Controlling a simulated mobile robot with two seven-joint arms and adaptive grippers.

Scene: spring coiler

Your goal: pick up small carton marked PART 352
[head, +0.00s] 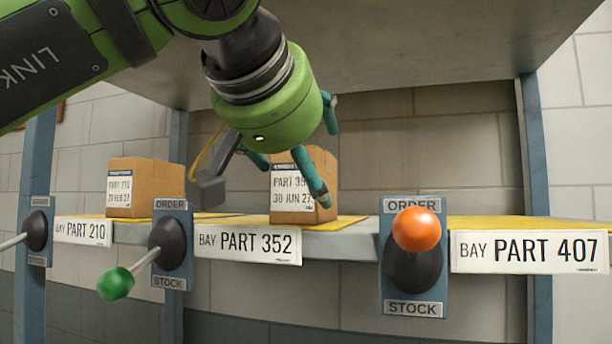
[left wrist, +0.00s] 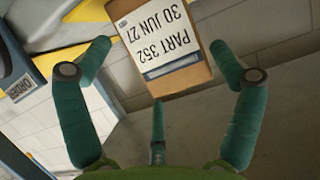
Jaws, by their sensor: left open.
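The small carton marked PART 352 (head: 318,207) stands on the shelf above the BAY PART 352 label, its white label dated 30 JUN 27. It also shows in the left wrist view (left wrist: 197,78), top centre, with its label upside down. My left gripper (head: 322,150) comes in from the upper left and is in front of the carton, partly covering its label. In the left wrist view its teal fingers (left wrist: 163,85) are spread, and the carton lies beyond and between their tips. I cannot tell whether any finger touches it. My right gripper is not in view.
A PART 210 carton (head: 158,186) stands on the shelf to the left. A green-knobbed lever (head: 116,283) and an orange-knobbed lever (head: 416,229) stick out at the shelf front. The bay marked PART 407 (head: 528,251) looks empty. An upper shelf (head: 400,60) hangs above.

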